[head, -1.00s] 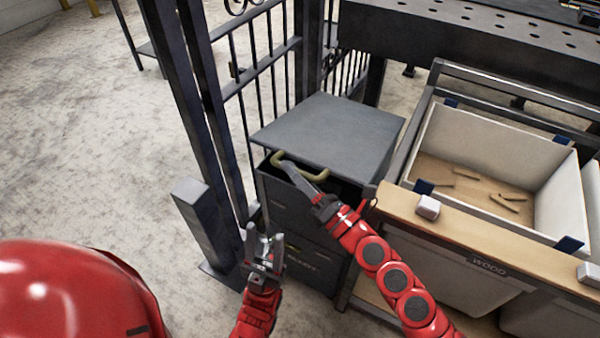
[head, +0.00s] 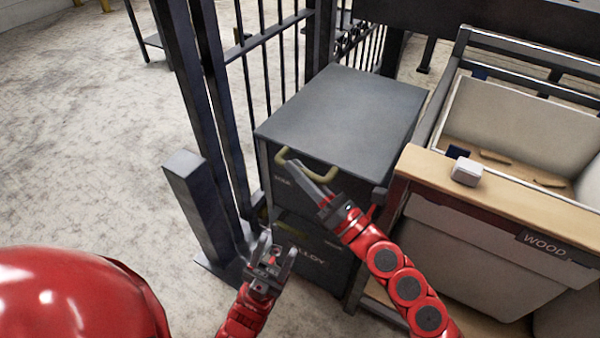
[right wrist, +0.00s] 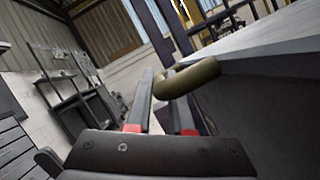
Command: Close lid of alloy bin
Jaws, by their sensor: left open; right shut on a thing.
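The dark grey bin cabinet (head: 340,115) stands left of the wood bin, with a flat top and an upper front panel meeting it. A curved yellow handle (head: 281,154) is on that upper panel. My right gripper (head: 299,170) is shut on this handle, which also shows at the fingers in the right wrist view (right wrist: 190,78). Below is a darker front with the word ALLOY (head: 308,254), partly hidden by my left gripper. My left gripper (head: 277,250) is open and empty, low in front of it.
A wooden-edged rack (head: 500,195) with the WOOD bin (head: 455,255) stands close on the right. A barred metal gate (head: 265,60) with dark posts is behind and left of the cabinet. A short grey post (head: 195,205) stands at left. The concrete floor (head: 80,150) farther left is clear.

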